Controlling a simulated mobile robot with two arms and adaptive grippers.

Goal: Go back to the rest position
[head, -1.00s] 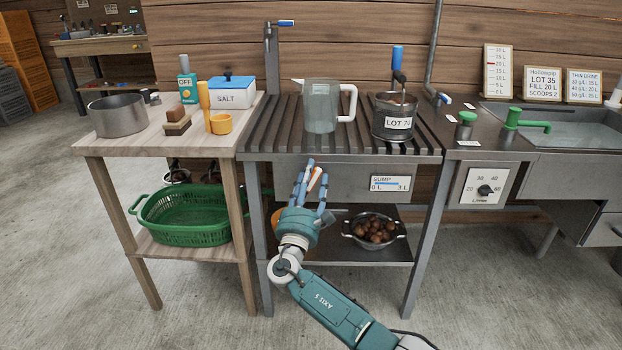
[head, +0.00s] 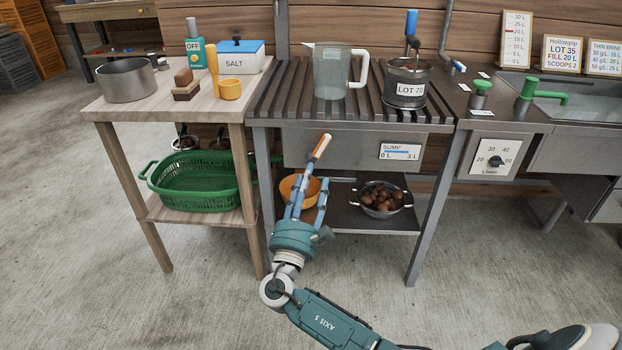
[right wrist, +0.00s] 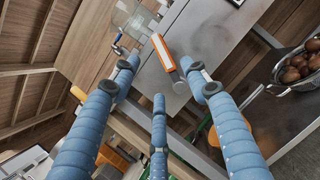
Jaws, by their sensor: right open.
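My right gripper (head: 309,190) is open and empty, in front of the slatted metal bench. Its blue fingers are spread in the right wrist view (right wrist: 161,76). An orange-and-white lever (head: 321,147) is on the bench's front panel, just beyond the fingertips in the head view. The lever also shows past the fingers in the right wrist view (right wrist: 163,52), with a visible gap to them. My left gripper is in neither current view.
A clear jug (head: 332,78) and a pot labelled LOT 70 (head: 407,84) stand on the bench slats (head: 284,100). Below are an orange bowl (head: 290,190) and a colander of chestnuts (head: 408,199). A green basket (head: 200,201) is on the left table's shelf. The front floor is clear.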

